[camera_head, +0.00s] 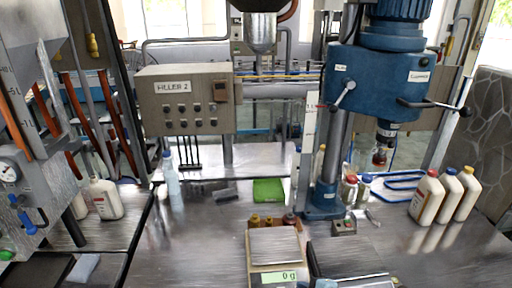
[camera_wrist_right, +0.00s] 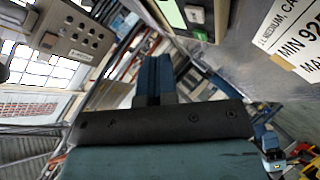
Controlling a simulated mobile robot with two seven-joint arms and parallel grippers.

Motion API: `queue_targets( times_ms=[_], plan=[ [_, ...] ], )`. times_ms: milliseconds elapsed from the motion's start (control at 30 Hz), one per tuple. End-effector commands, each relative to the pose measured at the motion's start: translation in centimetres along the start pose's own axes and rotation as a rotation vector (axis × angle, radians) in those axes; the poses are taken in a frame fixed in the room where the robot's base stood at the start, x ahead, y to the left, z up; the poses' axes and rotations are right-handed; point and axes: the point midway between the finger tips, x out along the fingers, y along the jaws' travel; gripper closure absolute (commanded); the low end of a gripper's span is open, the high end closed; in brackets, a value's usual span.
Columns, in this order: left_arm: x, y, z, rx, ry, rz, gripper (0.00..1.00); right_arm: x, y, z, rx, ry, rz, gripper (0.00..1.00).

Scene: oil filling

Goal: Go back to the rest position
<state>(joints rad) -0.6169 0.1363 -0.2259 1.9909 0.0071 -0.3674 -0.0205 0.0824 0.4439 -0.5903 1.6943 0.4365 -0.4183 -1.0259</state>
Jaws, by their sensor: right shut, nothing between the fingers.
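My right gripper (camera_wrist_right: 153,78) shows in the right wrist view. Its two blue-grey fingers are pressed together, with nothing visible between them. They point away from the dark gripper body toward a tilted view of the workshop. Neither gripper can be made out clearly in the head view, and my left gripper is not seen. A digital scale (camera_head: 279,277) reading 0 g stands at the bottom middle of the head view, with an empty metal pan (camera_head: 274,245).
A blue drill-press-like machine (camera_head: 375,75) stands at right, beside white bottles (camera_head: 428,200). A control box (camera_head: 187,100) labelled FILLER 2 is at left centre. A green pad (camera_head: 268,190) lies on the metal table. A printed label (camera_wrist_right: 290,38) is close by in the wrist view.

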Motion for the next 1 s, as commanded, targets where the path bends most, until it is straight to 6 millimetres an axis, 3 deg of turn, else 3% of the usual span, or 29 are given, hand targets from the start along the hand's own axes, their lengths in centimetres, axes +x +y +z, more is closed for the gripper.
queue_targets(
  times_ms=[167,300,500,700,1000],
  plan=[
    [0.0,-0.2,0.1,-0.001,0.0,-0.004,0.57,-3.2,-6.0,-1.7,0.324,-0.023,0.018,1.0],
    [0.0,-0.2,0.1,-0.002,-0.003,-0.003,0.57,-7.2,-10.4,-2.2,0.645,-0.077,0.063,1.0],
    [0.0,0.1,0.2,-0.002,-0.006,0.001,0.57,-13.0,-14.8,-1.5,1.0,-0.176,0.145,1.0],
    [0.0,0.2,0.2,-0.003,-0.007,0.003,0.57,-16.1,-16.6,-0.9,1.155,-0.229,0.197,1.0],
    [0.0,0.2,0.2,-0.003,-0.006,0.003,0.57,-16.4,-16.7,-0.8,1.17,-0.234,0.203,1.0]
  ],
)
